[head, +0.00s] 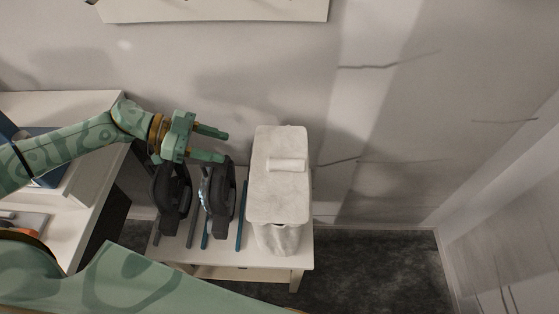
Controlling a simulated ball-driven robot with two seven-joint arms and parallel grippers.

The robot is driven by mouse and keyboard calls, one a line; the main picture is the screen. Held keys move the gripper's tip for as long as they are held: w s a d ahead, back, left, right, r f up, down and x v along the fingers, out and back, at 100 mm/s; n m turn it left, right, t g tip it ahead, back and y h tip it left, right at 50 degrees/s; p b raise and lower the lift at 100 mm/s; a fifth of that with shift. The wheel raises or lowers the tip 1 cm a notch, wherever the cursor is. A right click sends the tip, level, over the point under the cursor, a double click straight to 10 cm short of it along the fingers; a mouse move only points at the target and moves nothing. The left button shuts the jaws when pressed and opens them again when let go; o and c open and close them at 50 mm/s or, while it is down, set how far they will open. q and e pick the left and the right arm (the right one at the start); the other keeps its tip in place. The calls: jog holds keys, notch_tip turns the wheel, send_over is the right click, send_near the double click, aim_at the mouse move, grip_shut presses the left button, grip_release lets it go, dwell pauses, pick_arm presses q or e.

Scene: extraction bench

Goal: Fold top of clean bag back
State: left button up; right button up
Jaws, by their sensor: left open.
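A tall white bag (276,205) stands at the right end of the small white table. Its top is a flat pale face with a small white roll (286,165) lying across it. I cannot tell whether the roll is a folded edge of the bag or a separate piece. My left gripper (226,146) is open and empty, its two green fingers pointing right, left of the bag's top and apart from it. My right gripper is not in view.
Two dark, curved tool-like objects (172,192) (219,190) stand on the small table (220,258) below my left gripper, among thin blue and grey bars (242,215). A white desk (92,187) is at the left. Dark carpet (370,265) is clear at the right.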

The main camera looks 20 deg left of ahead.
aim_at(274, 161)
pick_arm(q)
jog(key=b+x, duration=0.1)
jog(key=x, duration=1.5)
jog(key=shift+w+d+r, duration=0.1)
jog(key=shift+d+r, duration=0.05)
grip_shut()
